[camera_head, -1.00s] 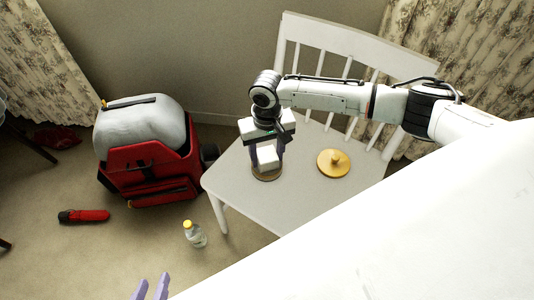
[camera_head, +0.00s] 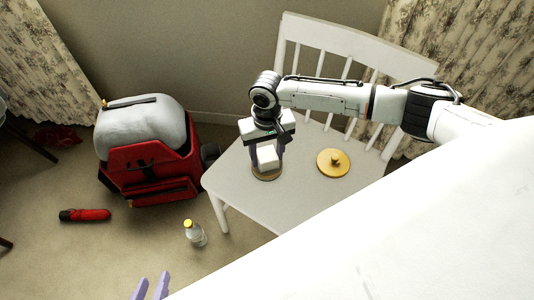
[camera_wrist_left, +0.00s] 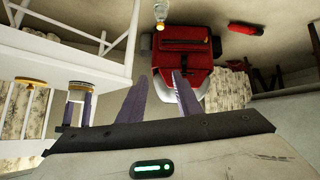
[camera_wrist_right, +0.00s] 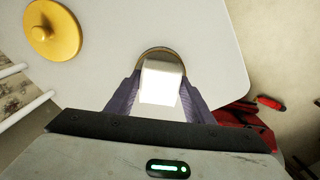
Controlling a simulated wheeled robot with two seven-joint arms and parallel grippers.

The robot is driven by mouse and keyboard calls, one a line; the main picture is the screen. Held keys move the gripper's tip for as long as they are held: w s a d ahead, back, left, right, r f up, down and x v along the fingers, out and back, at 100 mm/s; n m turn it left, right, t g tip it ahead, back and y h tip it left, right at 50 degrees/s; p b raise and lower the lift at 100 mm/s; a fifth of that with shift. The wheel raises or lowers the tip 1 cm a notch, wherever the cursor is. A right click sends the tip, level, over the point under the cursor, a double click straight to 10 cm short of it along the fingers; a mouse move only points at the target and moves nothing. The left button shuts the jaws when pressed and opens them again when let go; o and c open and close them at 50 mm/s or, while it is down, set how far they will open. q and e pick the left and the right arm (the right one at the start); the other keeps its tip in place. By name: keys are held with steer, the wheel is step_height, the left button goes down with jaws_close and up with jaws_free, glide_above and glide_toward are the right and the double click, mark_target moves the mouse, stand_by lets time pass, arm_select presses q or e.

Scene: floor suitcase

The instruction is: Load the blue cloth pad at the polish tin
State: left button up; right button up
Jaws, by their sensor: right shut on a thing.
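My right gripper (camera_head: 267,157) is shut on a pale, block-shaped pad (camera_head: 268,160), which looks white rather than blue. The pad also shows between the fingers in the right wrist view (camera_wrist_right: 161,82). It is at the round polish tin (camera_head: 266,177) on the chair seat. The tin's rim shows behind the pad in the right wrist view (camera_wrist_right: 143,55). The pad hides most of the tin, and I cannot tell whether they touch. My left gripper (camera_head: 151,285) is open and empty at the bottom of the head view, well away from the chair.
A yellow knobbed lid (camera_head: 333,163) lies on the white chair (camera_head: 262,212), right of the tin. On the floor are a red suitcase (camera_head: 150,165) with a grey bundle, a red umbrella (camera_head: 85,215) and a yellow-capped bottle (camera_head: 195,234). The front of the seat is clear.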

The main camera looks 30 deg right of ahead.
mark_target(267, 155)
arm_select(q)
steer(key=shift+f, duration=0.15)
arm_select(e)
steer(key=shift+s+f, duration=0.1)
steer(key=shift+f, duration=0.1)
